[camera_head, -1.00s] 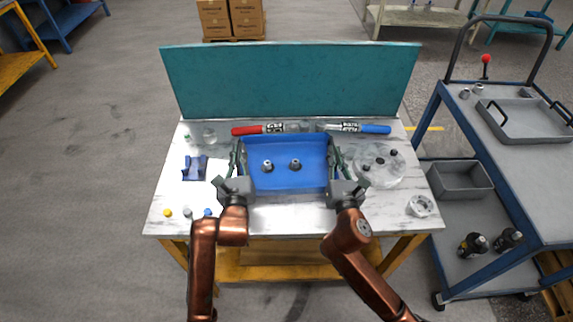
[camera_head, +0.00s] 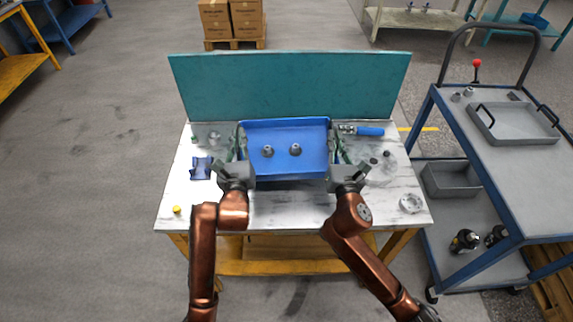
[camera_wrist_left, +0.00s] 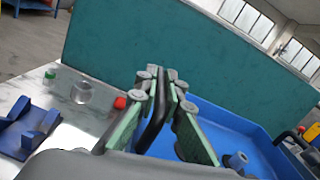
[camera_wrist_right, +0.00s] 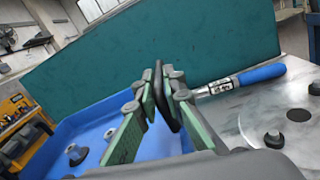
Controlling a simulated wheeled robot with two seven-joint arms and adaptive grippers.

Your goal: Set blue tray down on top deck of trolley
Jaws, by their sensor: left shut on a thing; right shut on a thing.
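The blue tray (camera_head: 290,165) is held level above the workbench, with two small grey fittings (camera_head: 295,149) standing in it. My left gripper (camera_head: 236,150) is shut on the tray's left handle, a black bar seen between the fingers in the left wrist view (camera_wrist_left: 162,85). My right gripper (camera_head: 338,150) is shut on the right handle, also a black bar in the right wrist view (camera_wrist_right: 163,80). The trolley (camera_head: 505,185) stands to the right of the workbench, apart from the tray. Its top deck holds a grey tray with black handles (camera_head: 515,122).
The workbench (camera_head: 290,215) has a teal back panel (camera_head: 290,85) close behind the tray. A blue-handled tool (camera_head: 368,131), a clear disc and a blue holder (camera_head: 201,168) lie on it. The trolley's near deck is clear; small fittings (camera_head: 468,91) and a red-knobbed lever (camera_head: 476,65) are at its back.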

